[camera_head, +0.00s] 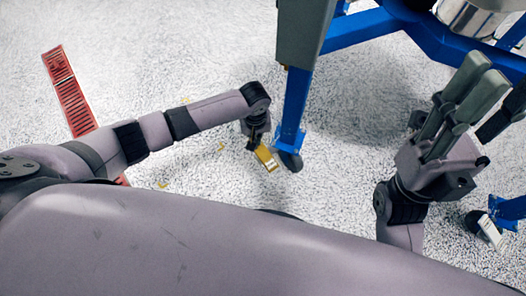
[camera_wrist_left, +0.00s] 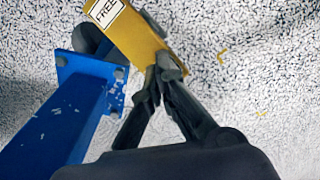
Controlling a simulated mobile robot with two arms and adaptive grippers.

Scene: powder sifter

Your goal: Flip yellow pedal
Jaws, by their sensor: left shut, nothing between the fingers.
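The yellow pedal (camera_head: 267,158) sticks out beside the caster (camera_head: 291,161) at the foot of a blue leg. In the left wrist view the pedal (camera_wrist_left: 138,42) fills the upper middle, with a white label reading "FREE" near its upper end. My left gripper (camera_head: 252,143) is shut and empty, with its fingertips at the pedal's near end. In the wrist view its black fingertips (camera_wrist_left: 166,70) overlap the pedal's lower edge; I cannot tell whether they touch. My right gripper (camera_head: 465,98) is at the right, its long grey fingers extended, away from the pedal.
The blue frame (camera_head: 365,30) carries a grey panel (camera_head: 304,32) and a metal vessel (camera_head: 468,17). Another blue leg with a pale pedal (camera_head: 491,232) stands at the lower right. A red slatted strip (camera_head: 70,92) lies at the left. The speckled floor between is mostly clear.

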